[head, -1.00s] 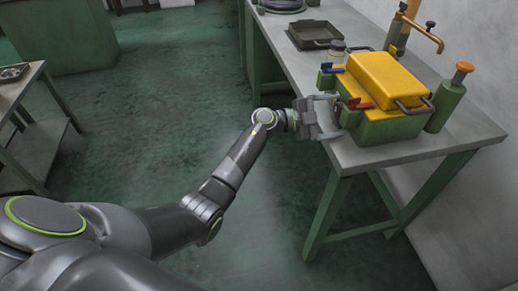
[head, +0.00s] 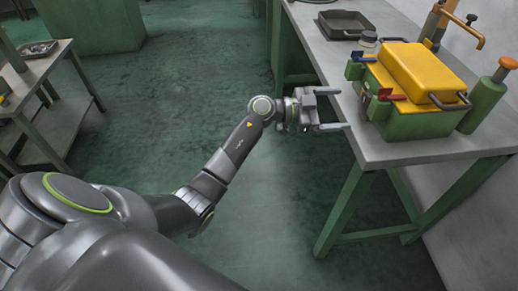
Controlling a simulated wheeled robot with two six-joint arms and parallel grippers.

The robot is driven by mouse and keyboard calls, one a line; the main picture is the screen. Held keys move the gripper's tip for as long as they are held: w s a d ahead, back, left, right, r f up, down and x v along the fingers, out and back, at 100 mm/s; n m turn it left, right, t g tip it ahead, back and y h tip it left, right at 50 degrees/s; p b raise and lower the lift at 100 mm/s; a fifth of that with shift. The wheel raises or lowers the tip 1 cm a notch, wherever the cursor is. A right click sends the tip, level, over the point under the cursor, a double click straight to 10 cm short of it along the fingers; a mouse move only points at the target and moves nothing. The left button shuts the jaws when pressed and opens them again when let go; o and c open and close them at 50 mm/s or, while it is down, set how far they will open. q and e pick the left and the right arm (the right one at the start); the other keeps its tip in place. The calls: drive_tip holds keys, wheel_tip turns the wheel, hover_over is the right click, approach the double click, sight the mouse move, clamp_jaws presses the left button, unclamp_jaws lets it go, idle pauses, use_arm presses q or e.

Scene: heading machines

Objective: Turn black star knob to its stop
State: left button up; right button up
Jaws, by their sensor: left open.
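My left gripper (head: 330,109) is open and empty at the left edge of the workbench, with its two fingers pointing right toward a green box machine (head: 408,122) with a yellow lid (head: 425,72). A gap lies between the fingertips and the machine. I cannot make out a star knob there for certain. A small dark knob (head: 471,18) shows behind, near a brass tap; its shape is too small to tell. My right gripper is not in view.
A side table (head: 40,66) stands at left. The green floor between is clear.

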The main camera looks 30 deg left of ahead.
use_arm(q)
drive_tip(key=v, duration=1.1)
drive_tip(key=s+a+f+n+t+y+p, duration=0.1)
drive_tip(key=a+f+n+t+y+p, duration=0.1)
drive_tip(key=f, duration=0.6)
drive_tip(key=s+a+f+n+t+y+p, duration=0.1)
drive_tip(key=a+f+n+t+y+p, duration=0.2)
drive_tip(key=a+f+n+y, duration=0.3)
drive_tip(key=shift+s+a+f+n+t+p, duration=0.15)
drive_tip(key=shift+s+f+n+t+p, duration=0.15)
drive_tip(key=shift+f+n+p, duration=0.95)
drive_tip(key=shift+f+m+b, duration=0.25)
drive_tip(key=shift+f+b, duration=0.1)
drive_tip(key=shift+b, duration=0.1)
